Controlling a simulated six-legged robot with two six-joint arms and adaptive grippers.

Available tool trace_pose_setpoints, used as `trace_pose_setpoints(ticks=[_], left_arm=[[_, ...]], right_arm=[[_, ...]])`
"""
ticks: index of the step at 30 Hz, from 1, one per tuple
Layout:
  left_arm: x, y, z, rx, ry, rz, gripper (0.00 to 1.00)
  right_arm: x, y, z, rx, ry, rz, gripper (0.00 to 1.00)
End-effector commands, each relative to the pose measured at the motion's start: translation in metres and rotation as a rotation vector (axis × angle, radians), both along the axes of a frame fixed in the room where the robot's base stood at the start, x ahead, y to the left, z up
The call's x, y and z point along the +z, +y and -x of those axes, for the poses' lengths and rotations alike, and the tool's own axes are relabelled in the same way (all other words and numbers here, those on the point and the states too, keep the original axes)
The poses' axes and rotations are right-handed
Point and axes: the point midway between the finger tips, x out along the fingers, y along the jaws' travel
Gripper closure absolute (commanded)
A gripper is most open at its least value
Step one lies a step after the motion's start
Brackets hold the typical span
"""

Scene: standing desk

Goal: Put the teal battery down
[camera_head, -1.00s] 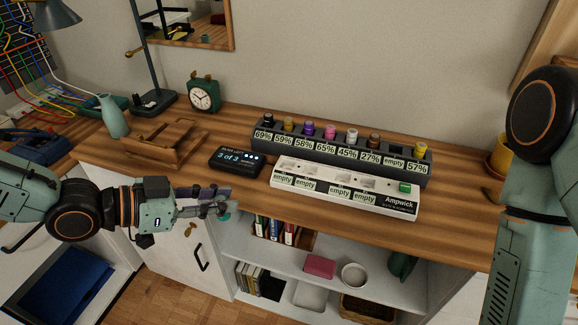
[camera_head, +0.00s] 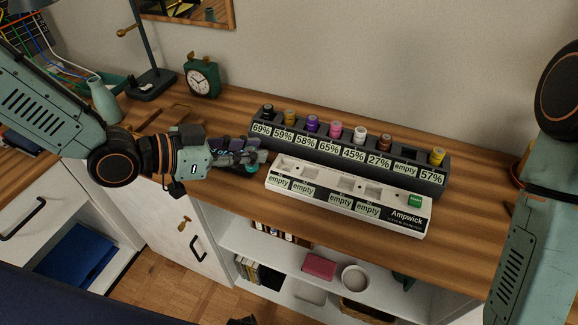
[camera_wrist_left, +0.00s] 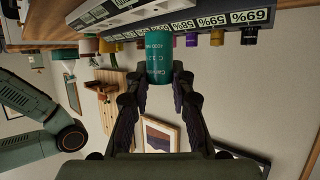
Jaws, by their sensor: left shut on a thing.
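My left gripper (camera_head: 256,161) is shut on the teal battery (camera_head: 251,169) and holds it over the desk, just left of the white Ampwick charger. In the left wrist view the teal battery (camera_wrist_left: 159,57) sits between the fingertips, with print on its side. The white charger (camera_head: 345,198) has several bays labelled "empty" and a green button at its right end. Behind it stands a dark grey rack (camera_head: 445,180) with several coloured batteries, percent labels and one slot marked "empty". My right arm shows at the right edge; its gripper is out of view.
The wooden desk (camera_head: 470,232) is clear to the right of the charger. A green clock (camera_head: 202,78), a lamp base (camera_head: 152,84) and a pale green vase (camera_head: 103,98) stand at the back left. Open shelves (camera_head: 290,262) lie below the desk's front edge.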

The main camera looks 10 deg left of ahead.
Motion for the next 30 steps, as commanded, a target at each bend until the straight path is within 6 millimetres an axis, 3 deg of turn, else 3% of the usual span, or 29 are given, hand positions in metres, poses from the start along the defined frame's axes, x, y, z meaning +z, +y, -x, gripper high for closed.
trace_pose_setpoints(ticks=[12,21,23,30], left_arm=[[0.025,-0.038,-0.041,0.144,-0.004,-0.005,1.00],[0.033,-0.056,-0.056,0.200,-0.003,0.001,1.00],[0.029,-0.057,-0.057,0.203,-0.002,0.003,1.00],[-0.014,-0.057,-0.058,0.205,0.001,0.004,1.00]], right_arm=[[0.013,0.000,0.000,0.001,0.000,0.000,0.60],[0.017,0.000,0.000,0.000,0.000,0.000,0.60],[0.016,0.000,0.000,0.001,0.000,0.000,0.60],[0.005,0.000,0.000,0.001,0.000,0.000,0.60]])
